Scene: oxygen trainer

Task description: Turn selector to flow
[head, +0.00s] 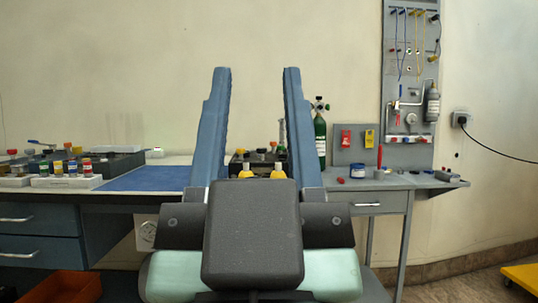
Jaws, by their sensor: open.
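My gripper (256,72) fills the middle of the head view, with two long blue fingers standing wide apart and nothing held between them. Behind and between the fingers, a dark unit (238,168) with orange and yellow knobs sits on the bench. It is partly hidden by my gripper. A green cylinder (320,136) with a dark valve on top stands upright just right of the right finger. I cannot make out which part is the selector, or its setting.
A blue mat (150,179) lies on the bench left of my gripper. Further left are a dark case (112,163) and a white rack (65,182) of coloured containers. A grey panel (398,75) with hoses hangs at right. A yellow cart (522,276) stands lower right.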

